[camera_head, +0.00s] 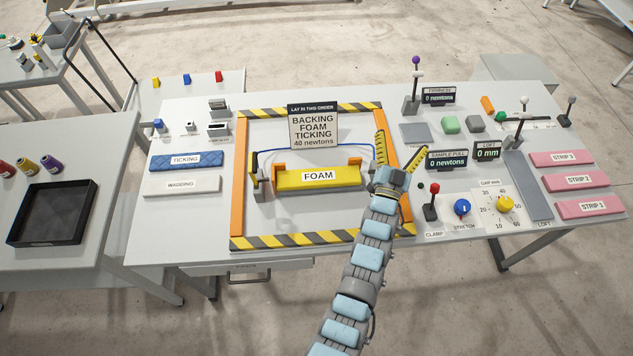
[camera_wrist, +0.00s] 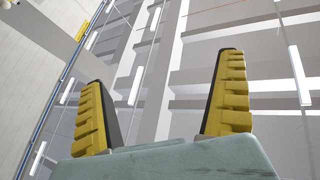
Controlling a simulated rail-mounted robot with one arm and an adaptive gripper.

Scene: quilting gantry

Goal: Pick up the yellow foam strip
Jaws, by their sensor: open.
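The yellow foam strip (camera_head: 340,180), labelled FOAM, lies in the framed bed in the middle of the table in the head view. Orange pieces stand behind its two ends. My gripper (camera_head: 402,142) is just right of the strip's right end, near the bed's right rail. Its two yellow fingers are spread and point up and away from the strip. In the wrist view the open gripper (camera_wrist: 165,66) has nothing between its fingers, and only the ceiling shows beyond. The strip is not in the wrist view.
The bed frame (camera_head: 238,205) has orange sides and striped ends. A sign (camera_head: 315,127) stands behind the strip. Blue ticking (camera_head: 186,161) and white wadding (camera_head: 181,185) lie left. A red-knobbed lever (camera_head: 431,205), dials and pink strips (camera_head: 588,207) are right. A black tray (camera_head: 53,212) is far left.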

